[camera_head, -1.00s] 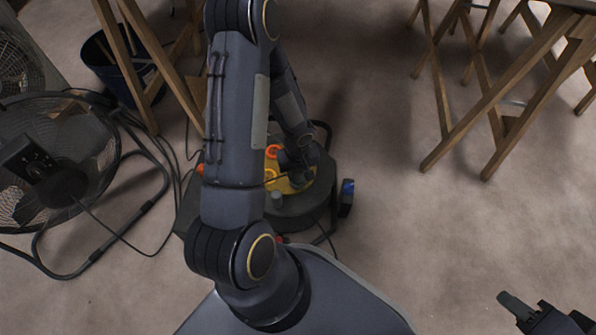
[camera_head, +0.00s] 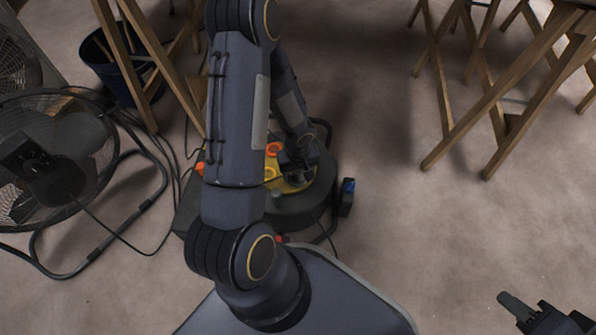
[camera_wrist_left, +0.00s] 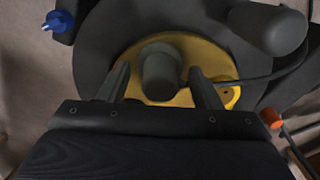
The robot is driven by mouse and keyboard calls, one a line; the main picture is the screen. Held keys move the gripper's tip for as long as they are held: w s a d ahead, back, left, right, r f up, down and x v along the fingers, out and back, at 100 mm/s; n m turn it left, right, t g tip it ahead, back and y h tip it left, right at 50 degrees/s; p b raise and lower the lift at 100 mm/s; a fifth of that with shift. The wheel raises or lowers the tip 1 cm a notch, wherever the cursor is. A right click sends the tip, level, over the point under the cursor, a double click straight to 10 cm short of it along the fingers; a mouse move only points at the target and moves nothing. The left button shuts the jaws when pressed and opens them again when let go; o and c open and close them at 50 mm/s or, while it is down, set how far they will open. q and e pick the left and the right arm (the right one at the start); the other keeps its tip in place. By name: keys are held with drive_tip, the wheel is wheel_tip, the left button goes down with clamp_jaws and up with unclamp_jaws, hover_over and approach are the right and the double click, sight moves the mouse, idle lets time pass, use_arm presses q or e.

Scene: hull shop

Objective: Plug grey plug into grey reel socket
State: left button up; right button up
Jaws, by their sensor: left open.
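The dark cable reel (camera_head: 290,213) stands on the floor below my left arm, with a yellow face (camera_head: 272,183). In the left wrist view, a grey plug (camera_wrist_left: 160,72) stands against the yellow face (camera_wrist_left: 187,50), with a dark cable running off to the right. My left gripper (camera_wrist_left: 163,85) is open, with one finger on each side of the plug; I cannot tell whether they touch it. The socket under the plug is hidden, so its seating cannot be judged. My right gripper (camera_head: 541,318) is partly in view at the lower right, away from the reel.
A blue plug (camera_wrist_left: 62,22) and an orange one (camera_wrist_left: 271,118) sit at the reel's edge. A dark grey cylindrical part (camera_wrist_left: 265,29) rises beside the face. A fan (camera_head: 55,160), bucket (camera_head: 110,68) and wooden trestles (camera_head: 500,95) stand around.

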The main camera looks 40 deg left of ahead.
use_arm(q)
wheel_tip(320, 180, up, 7)
drive_tip(key=p, duration=0.3)
drive_tip(key=shift+p, duration=0.35)
drive_tip(key=shift+r, duration=0.4)
drive_tip(key=shift+r, duration=0.1)
